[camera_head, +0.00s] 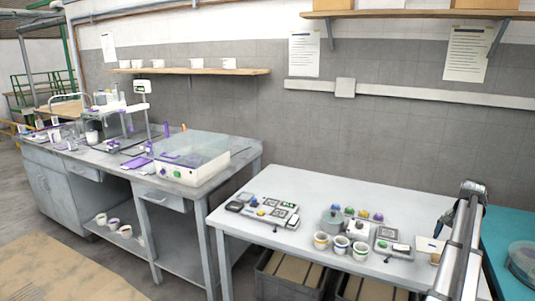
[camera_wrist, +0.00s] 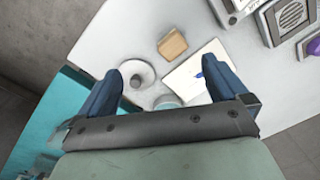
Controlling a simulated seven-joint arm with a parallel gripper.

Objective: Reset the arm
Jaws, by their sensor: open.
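My gripper (camera_wrist: 163,67) shows in the wrist view with its two dark blue fingers spread wide apart. Nothing is held between them. It points down over the white table (camera_wrist: 110,40), near the table's edge. Beyond and between the fingers are a white round dish with a dark knob (camera_wrist: 135,77), a small tan block (camera_wrist: 172,45) and a white card with a blue mark (camera_wrist: 197,75). A pale round item (camera_wrist: 167,101) is partly hidden by the gripper.
A grey workbench (camera_head: 120,160) with a clear-lidded box (camera_head: 190,158) stands left. The table's back strip is clear.

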